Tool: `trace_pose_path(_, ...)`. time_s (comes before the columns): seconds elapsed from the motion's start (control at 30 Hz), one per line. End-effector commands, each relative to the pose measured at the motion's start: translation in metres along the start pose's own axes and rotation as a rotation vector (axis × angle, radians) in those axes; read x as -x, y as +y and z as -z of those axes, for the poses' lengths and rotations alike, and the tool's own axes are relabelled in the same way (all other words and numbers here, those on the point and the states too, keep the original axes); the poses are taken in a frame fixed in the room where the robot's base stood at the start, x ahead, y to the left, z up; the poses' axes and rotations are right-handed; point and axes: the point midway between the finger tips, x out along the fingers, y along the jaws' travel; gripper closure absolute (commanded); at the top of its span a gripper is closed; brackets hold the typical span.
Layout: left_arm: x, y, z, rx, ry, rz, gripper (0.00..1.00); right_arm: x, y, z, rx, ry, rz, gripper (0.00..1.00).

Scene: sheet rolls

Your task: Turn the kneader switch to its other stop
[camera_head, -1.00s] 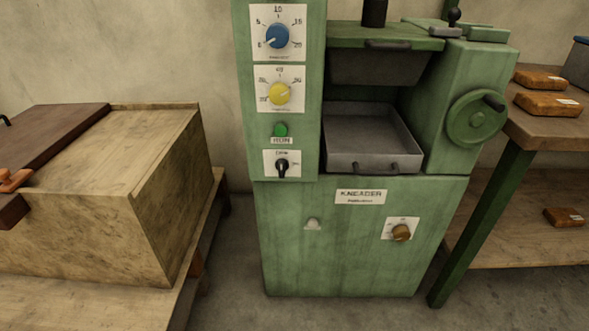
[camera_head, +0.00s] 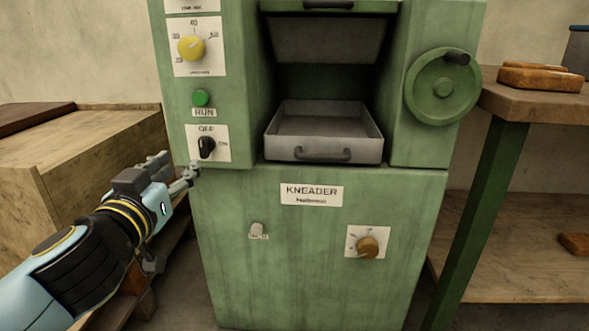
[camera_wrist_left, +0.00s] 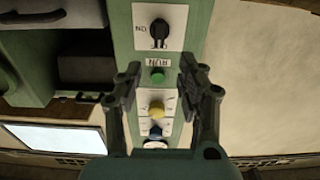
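The kneader switch is a black rotary knob (camera_head: 207,147) on a white plate marked OFF above and ON to the right, on the green machine's left column. Its pointer appears to be towards OFF. The knob also shows in the left wrist view (camera_wrist_left: 159,30), upside down at the top. My left gripper (camera_head: 179,164) is left of and slightly below the switch plate, apart from the knob. In the left wrist view my left gripper (camera_wrist_left: 158,75) has its fingers spread with nothing between them. My right gripper is not in view.
Close above the switch are a green RUN button (camera_head: 201,98) and a yellow dial (camera_head: 191,48). A grey tray (camera_head: 322,134) sits in the machine's opening to the right. A brown knob (camera_head: 367,247) is lower on the front. A wooden box (camera_head: 80,150) stands left.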

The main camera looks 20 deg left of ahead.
Motion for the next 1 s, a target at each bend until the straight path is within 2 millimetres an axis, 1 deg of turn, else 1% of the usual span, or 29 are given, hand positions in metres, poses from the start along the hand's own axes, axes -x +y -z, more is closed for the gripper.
trace_pose_path(0.17, -0.027, 0.000, 0.005, 0.003, 0.007, 0.000, 0.62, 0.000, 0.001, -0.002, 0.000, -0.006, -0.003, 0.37)
trace_pose_path(0.3, -0.057, 0.000, 0.004, 0.001, 0.004, 0.000, 0.62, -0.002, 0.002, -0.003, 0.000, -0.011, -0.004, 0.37)
trace_pose_path(0.4, -0.075, 0.000, 0.003, 0.000, 0.003, 0.000, 0.62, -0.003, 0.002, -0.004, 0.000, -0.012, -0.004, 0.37)
trace_pose_path(0.5, -0.090, 0.000, 0.002, 0.001, 0.001, 0.000, 0.62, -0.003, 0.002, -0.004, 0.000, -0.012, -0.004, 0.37)
trace_pose_path(0.6, -0.099, 0.000, 0.002, 0.002, 0.000, -0.001, 0.62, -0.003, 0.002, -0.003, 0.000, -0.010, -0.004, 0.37)
trace_pose_path(0.7, -0.103, 0.000, 0.001, 0.001, -0.001, -0.001, 0.62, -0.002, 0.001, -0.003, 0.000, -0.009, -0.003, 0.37)
trace_pose_path(0.97, -0.104, 0.000, 0.001, 0.001, -0.001, -0.001, 0.62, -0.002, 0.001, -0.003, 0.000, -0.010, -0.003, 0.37)
trace_pose_path(1.0, -0.104, 0.000, 0.001, 0.001, -0.001, -0.001, 0.67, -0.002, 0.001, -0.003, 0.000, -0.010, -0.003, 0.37)
